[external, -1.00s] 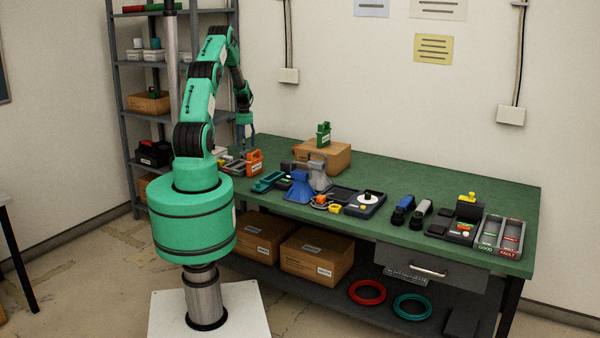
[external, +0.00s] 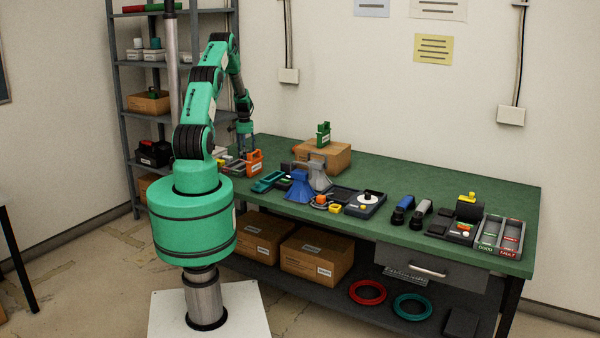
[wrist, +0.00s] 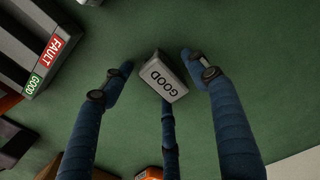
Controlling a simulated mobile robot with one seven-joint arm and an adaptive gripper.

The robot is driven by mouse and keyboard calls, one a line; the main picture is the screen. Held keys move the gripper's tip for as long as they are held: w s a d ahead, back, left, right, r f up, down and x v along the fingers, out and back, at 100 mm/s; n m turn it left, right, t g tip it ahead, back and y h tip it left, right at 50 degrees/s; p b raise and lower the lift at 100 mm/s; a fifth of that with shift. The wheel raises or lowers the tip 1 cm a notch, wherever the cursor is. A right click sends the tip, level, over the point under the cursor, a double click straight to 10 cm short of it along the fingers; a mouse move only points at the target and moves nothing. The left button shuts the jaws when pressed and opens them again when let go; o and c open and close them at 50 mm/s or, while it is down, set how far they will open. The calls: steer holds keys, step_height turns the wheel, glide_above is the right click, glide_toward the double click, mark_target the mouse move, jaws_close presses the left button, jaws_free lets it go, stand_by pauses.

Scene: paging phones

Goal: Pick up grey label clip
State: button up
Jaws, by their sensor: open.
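The grey label clip (wrist: 164,76) is a small block with "GOOD" on its light face. In the wrist view it lies on the green table top, tilted in the picture. My gripper (wrist: 157,62) is open, with blue fingers on the clip's left and right and a third finger below it in the picture. The fingers show gaps to the clip at the sides; I cannot tell if the third finger touches it. In the external view my gripper (external: 245,146) is low over the table's far left end. The clip cannot be made out there.
A dark tray with red FAULT and green GOOD labels (wrist: 42,65) lies left of my fingers in the wrist view. An orange holder (external: 254,162) stands close by my gripper. The blue stand (external: 299,187) and cardboard box (external: 325,157) are further right. Green table is bare above the clip.

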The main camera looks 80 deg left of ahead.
steer(key=c, duration=1.1)
steer(key=shift+o, duration=0.2)
steer(key=shift+r, duration=0.1)
steer(key=shift+r, duration=0.45)
steer(key=r, duration=0.1)
steer(key=r+p, duration=0.1)
steer(key=shift+s+d+r, duration=0.1)
steer(key=shift+d+r, duration=0.1)
steer(key=shift+r, duration=0.1)
steer(key=s+d, duration=0.2)
steer(key=d, duration=0.2)
steer(key=s+d+r, duration=0.1)
steer(key=s+d, duration=0.1)
steer(key=d, duration=0.3)
steer(key=s+d+p, duration=0.1)
steer(key=d, duration=0.4)
steer(key=shift+s+d+r, duration=0.15)
steer(key=shift+s+d, duration=0.05)
steer(key=shift+s, duration=0.2)
